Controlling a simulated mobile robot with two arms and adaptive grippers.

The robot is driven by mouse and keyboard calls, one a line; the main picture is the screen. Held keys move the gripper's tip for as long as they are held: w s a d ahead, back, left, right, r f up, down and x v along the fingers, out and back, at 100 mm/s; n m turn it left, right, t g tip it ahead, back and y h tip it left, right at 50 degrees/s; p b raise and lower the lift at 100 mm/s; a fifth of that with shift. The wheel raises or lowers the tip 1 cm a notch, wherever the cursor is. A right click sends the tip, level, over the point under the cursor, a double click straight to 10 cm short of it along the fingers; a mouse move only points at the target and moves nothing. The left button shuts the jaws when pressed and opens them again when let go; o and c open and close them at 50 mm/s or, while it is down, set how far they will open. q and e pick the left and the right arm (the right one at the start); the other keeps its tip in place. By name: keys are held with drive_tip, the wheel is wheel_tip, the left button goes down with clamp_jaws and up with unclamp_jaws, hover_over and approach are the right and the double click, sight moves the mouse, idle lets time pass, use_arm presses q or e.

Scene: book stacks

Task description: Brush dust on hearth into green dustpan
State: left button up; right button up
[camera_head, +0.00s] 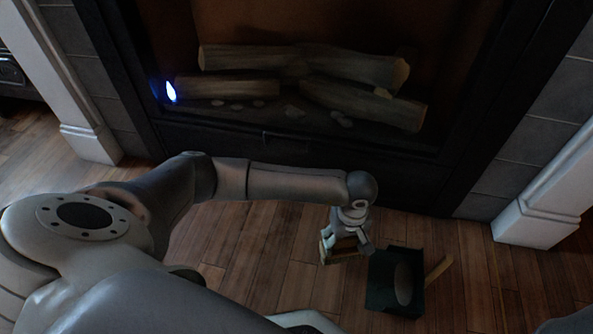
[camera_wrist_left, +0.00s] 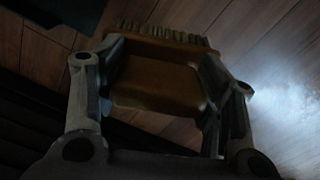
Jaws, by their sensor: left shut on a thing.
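My left gripper (camera_head: 349,240) is shut on a small wooden brush (camera_head: 328,253), low over the wood floor in front of the fireplace. In the left wrist view the brush's brown block (camera_wrist_left: 158,82) sits between the fingers, its bristles along the far edge. The dark green dustpan (camera_head: 379,292) lies on the floor just right of the brush, with its wooden handle (camera_head: 440,268) pointing right. A dull brownish oval patch (camera_head: 403,284) shows inside the pan; it may be dust. A dark green corner (camera_wrist_left: 65,10) at the upper left of the wrist view looks like the pan. My right gripper is out of view.
The fireplace with logs (camera_head: 305,68) and a small blue flame (camera_head: 171,91) stands behind the arm. White pillars stand at left (camera_head: 92,143) and right (camera_head: 540,222). The plank floor (camera_head: 480,290) right of the pan is clear.

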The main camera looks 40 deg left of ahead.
use_arm(q)
drive_tip(key=shift+r+p, duration=0.7)
drive_tip(key=shift+r, duration=0.75)
